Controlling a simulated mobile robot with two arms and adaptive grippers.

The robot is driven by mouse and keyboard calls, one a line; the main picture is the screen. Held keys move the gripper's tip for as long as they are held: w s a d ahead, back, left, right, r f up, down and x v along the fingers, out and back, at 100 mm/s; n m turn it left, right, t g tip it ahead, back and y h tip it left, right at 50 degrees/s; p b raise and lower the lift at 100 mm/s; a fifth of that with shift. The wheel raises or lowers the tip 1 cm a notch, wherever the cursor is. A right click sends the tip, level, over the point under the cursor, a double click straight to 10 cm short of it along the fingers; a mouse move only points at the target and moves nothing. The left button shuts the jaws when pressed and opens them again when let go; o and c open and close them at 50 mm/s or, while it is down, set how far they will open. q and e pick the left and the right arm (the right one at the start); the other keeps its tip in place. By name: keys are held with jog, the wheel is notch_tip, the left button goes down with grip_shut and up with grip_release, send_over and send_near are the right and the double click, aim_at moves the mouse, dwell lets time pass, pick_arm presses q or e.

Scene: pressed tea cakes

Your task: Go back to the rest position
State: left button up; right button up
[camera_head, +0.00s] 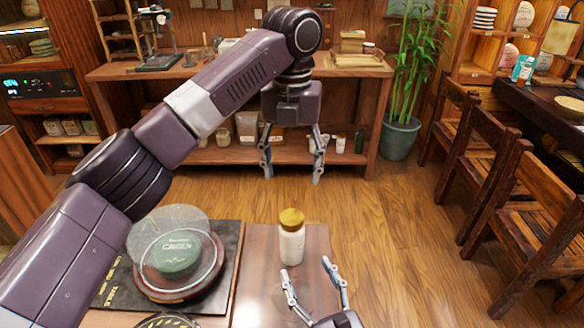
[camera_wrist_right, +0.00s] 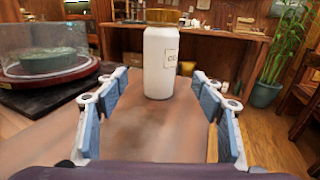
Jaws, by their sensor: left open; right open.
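My left gripper (camera_head: 292,178) is open and empty, raised high in the head view with its fingers pointing down, beyond the near table. My right gripper (camera_head: 310,276) is open and low at the near table's right side. It also shows in the right wrist view (camera_wrist_right: 160,98), with its fingers apart and nothing held. A white bottle with a gold cap (camera_head: 291,243) stands upright on the table just beyond the right fingertips. In the right wrist view the bottle (camera_wrist_right: 159,65) stands ahead, centred between the fingers.
A green tea cake (camera_head: 175,254) sits under a clear cover on a round wooden stand upon a dark board (camera_head: 225,240), left of the bottle. A wooden workbench (camera_head: 345,95) stands at the back, a potted plant (camera_head: 401,137) beside it. Wooden chairs (camera_head: 500,170) line the right; floor between is clear.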

jog(key=shift+v, duration=0.85)
